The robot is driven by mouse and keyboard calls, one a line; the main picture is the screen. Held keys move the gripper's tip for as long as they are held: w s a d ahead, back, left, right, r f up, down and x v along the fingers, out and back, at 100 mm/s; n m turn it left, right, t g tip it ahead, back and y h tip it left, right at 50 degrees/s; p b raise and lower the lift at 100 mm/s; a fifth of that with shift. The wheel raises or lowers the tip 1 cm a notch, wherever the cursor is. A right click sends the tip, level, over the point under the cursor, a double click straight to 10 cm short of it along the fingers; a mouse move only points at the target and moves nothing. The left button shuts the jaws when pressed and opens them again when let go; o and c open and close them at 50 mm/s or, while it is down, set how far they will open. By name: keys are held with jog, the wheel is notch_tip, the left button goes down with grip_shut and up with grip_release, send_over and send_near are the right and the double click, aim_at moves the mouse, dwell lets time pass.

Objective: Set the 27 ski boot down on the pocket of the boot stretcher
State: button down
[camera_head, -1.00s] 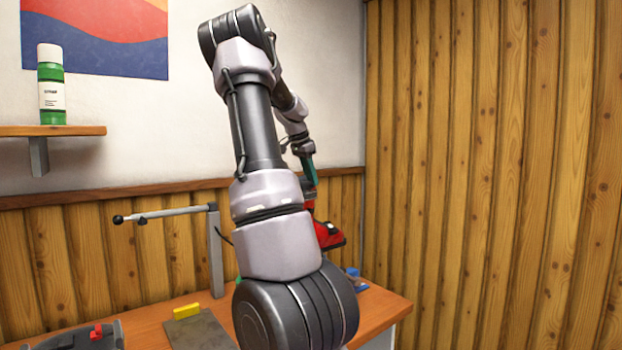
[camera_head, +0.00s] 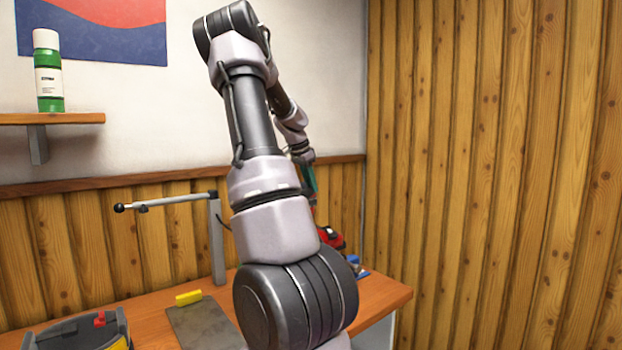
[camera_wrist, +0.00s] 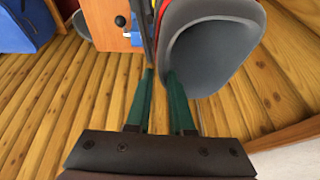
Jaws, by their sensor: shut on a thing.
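My gripper (camera_head: 311,192) has green fingers and is at the right of the head view, partly behind my arm. It also shows in the wrist view (camera_wrist: 161,78), shut on the upper edge of the ski boot. The red boot (camera_head: 328,237) is mostly hidden behind my arm in the head view, over the bench's right end. In the wrist view its large grey rounded part (camera_wrist: 212,50) with a red edge fills the upper right. I cannot read its size. I cannot make out the boot stretcher or its pocket clearly, nor whether the boot touches anything below.
The wooden bench (camera_head: 378,301) carries a grey post with a side arm (camera_head: 217,240), a yellow block (camera_head: 188,297) on a dark plate (camera_head: 205,325) and a grey toolbox (camera_head: 70,335). A blue object (camera_head: 354,262) is near the boot. A plank wall (camera_head: 490,180) stands right.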

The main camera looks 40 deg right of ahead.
notch_tip(320, 180, down, 7)
dwell(0.8)
jog(key=shift+w+a+f, duration=0.1)
jog(key=shift+f, duration=0.05)
dwell(0.5)
jog(key=shift+f, duration=0.35)
dwell(0.5)
jog(key=c, duration=0.8)
grip_release()
jog(key=shift+o, duration=0.5)
jog(key=shift+a+f, duration=0.1)
jog(key=v, duration=1.1)
